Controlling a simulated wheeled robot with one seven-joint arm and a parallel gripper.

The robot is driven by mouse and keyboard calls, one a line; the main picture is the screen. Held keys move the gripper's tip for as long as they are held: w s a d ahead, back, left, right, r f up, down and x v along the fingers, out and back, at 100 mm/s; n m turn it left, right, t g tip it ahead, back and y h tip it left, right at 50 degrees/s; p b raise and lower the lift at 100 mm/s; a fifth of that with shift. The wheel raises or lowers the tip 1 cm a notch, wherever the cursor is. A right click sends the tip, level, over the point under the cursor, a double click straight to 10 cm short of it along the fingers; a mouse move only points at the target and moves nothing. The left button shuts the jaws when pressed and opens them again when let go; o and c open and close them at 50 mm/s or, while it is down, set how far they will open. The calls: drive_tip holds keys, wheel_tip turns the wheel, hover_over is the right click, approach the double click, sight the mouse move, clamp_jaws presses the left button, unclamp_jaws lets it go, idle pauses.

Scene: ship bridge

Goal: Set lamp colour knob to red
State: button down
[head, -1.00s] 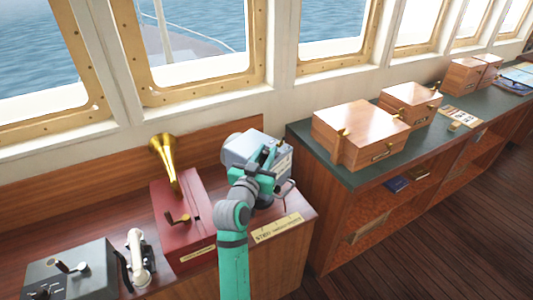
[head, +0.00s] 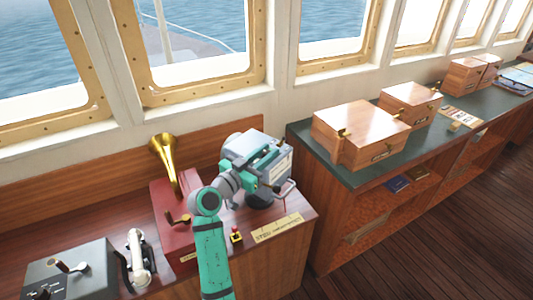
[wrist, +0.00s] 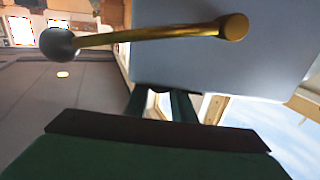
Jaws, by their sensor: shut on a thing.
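The signal lamp (head: 240,143) is a grey-blue box on the wooden console, under the window. My gripper (head: 272,176) is at its near face, and my arm covers much of the lamp in the head view. In the wrist view, the lamp's flat grey-blue face (wrist: 225,65) fills the upper right, with a brass lever (wrist: 150,36) ending in a dark ball across it. My gripper's dark fingers (wrist: 160,103) reach that face below the lever and apart from it. They are shut on a small part there, seemingly the colour knob, which they hide. Its colour setting cannot be read.
A red box with a brass horn (head: 163,150) stands left of the lamp. A white telephone handset (head: 138,258) and a grey lever panel (head: 70,270) are farther left. A small yellow-and-red control (head: 236,235) and a brass plate (head: 277,228) lie in front. Wooden boxes (head: 360,128) stand right.

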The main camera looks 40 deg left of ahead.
drive_tip(key=shift+f, duration=0.1)
drive_tip(key=c, duration=1.5)
unclamp_jaws()
drive_tip(key=shift+s, duration=0.15)
drive_tip(key=s, duration=1)
drive_tip(key=shift+s, duration=0.3)
drive_tip(key=shift+a, duration=0.1)
